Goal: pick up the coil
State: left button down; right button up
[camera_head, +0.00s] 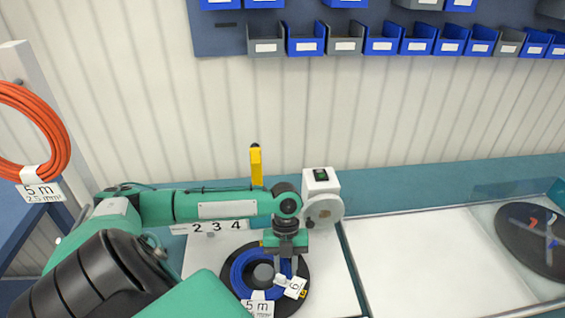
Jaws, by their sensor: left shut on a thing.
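A blue coil (240,277) lies around the hub of a black reel (229,265) on the white board. White tags hang on it, one reading "5 m". My left gripper (288,274) points down at the right side of the coil and is shut on it. The gripper's fingers partly hide that side of the coil. My right gripper is not in view.
An orange coil (55,125) with a "5 m 2.5 mm²" label hangs on a post at the left. A white device (321,184) and a yellow upright part (256,166) stand behind my left gripper. A white surface (430,255) at the right is clear. A dark disc (520,250) lies far right. Blue and grey bins line the wall.

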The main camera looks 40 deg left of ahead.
pick_arm(q)
notch_tip(320, 180, up, 19)
jog(key=b, duration=0.1)
jog(key=shift+f, duration=0.15)
jog(key=shift+f, duration=0.1)
